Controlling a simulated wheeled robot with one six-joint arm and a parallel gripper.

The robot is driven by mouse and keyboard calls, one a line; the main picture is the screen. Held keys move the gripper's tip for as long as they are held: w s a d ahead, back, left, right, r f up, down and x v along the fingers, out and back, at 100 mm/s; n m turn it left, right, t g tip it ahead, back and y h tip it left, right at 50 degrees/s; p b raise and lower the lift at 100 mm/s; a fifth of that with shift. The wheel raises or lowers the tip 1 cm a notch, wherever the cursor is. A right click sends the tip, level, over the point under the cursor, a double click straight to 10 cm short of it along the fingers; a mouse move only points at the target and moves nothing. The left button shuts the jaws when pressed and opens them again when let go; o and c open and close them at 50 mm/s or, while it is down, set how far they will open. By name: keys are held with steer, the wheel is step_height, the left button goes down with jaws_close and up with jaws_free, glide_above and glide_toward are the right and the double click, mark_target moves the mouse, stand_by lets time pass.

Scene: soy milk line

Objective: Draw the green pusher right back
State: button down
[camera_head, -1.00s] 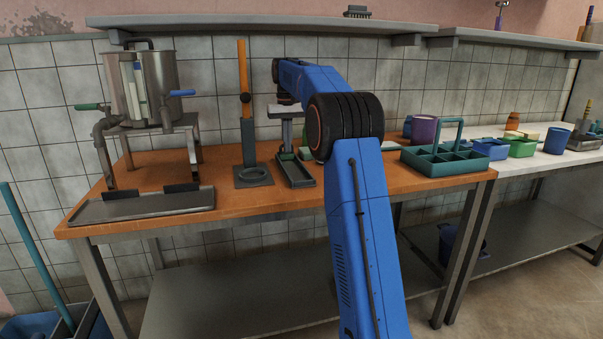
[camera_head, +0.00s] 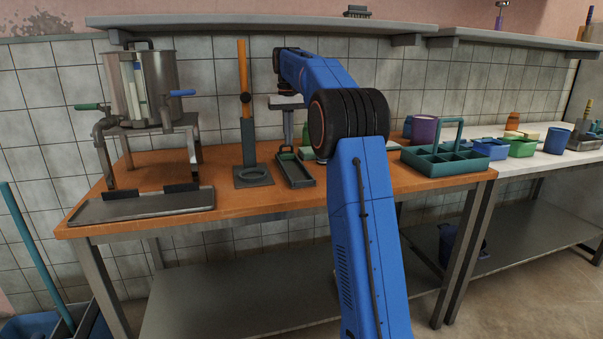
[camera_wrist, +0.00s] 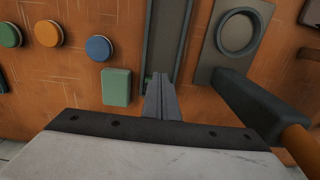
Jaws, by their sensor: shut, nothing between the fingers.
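The green pusher (camera_head: 286,150) is a small piece at the back end of a narrow dark tray (camera_head: 298,174) on the orange worktop. In the wrist view only a green sliver (camera_wrist: 148,78) shows beside my fingertips, and the rest is hidden. My gripper (camera_head: 287,143) points down at the tray's back end, fingers together and nothing between them. In the wrist view my gripper (camera_wrist: 160,80) is over the near end of the tray (camera_wrist: 163,35). I cannot tell whether the fingers touch the pusher. The tray floor in front of it looks empty.
A stand with an orange handle (camera_head: 244,75) and a ring base (camera_head: 253,177) is close to the tray. On the other side are a pale green block (camera_wrist: 116,87) and several round coloured lids. A teal divided carrier (camera_head: 445,162) stands further right.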

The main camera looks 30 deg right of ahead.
step_height(320, 180, up, 6)
steer(key=shift+f, duration=0.15)
stand_by(0.5)
stand_by(0.4)
steer(key=s+a+f+n+t, duration=0.1)
steer(key=s+a+f, duration=0.1)
steer(key=s+a, duration=0.75)
steer(key=s+a+f+n+t, duration=0.1)
steer(key=s+a, duration=0.4)
steer(key=s, duration=1)
steer(key=s+a+f+t, duration=0.1)
steer(key=s+a+f, duration=0.2)
steer(key=s+f, duration=0.8)
steer(key=s+a+f+n+t, duration=0.1)
steer(key=s+a+f, duration=0.2)
steer(key=s+f, duration=0.8)
steer(key=s, duration=0.2)
steer(key=shift+s+a+f+t, duration=0.15)
steer(key=shift+s+a+t, duration=0.25)
